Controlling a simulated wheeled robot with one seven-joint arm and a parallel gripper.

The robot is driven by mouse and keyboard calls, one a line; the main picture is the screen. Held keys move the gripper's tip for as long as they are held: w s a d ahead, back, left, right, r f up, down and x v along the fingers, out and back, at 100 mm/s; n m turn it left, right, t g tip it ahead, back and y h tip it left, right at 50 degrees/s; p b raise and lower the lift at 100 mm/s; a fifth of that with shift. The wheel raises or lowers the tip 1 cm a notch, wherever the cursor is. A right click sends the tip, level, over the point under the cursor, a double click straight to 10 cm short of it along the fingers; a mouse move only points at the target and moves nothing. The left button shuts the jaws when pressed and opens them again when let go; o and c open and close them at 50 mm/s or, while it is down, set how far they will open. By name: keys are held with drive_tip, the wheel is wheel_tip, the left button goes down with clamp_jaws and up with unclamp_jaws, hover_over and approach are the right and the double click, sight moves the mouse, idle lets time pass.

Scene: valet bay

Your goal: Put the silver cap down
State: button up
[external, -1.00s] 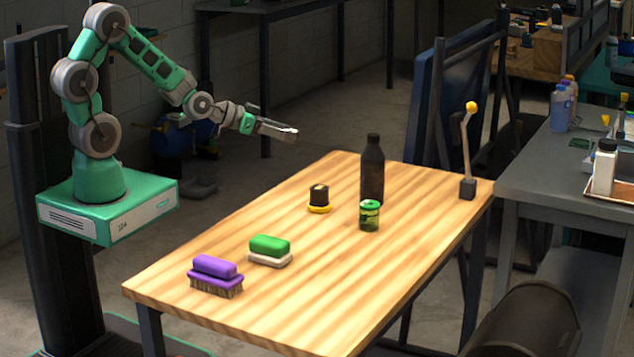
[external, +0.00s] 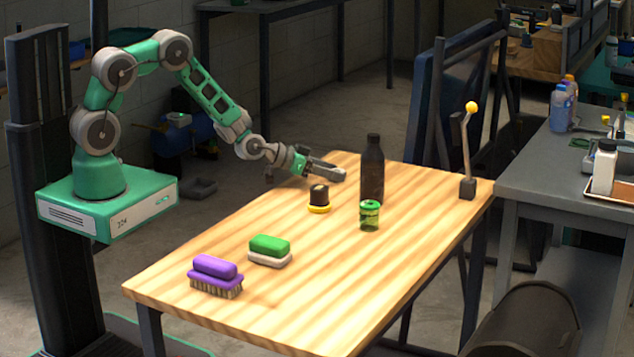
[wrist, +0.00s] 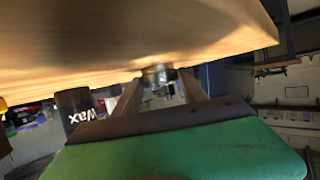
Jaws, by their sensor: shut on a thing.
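The silver cap (wrist: 157,74) shows in the wrist view between the tips of my two fingers. My gripper (external: 336,174) is shut on it, low over the far edge of the wooden table (external: 290,290). In the external view the cap is too small to tell from the fingertips. I cannot tell whether the cap touches the wood.
A tall black bottle (external: 373,165) stands just right of my gripper. The front right table top is clear.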

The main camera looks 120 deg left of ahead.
drive_tip(key=shift+f, duration=0.1)
drive_tip(key=o, duration=1.3)
drive_tip(key=shift+o, duration=0.2)
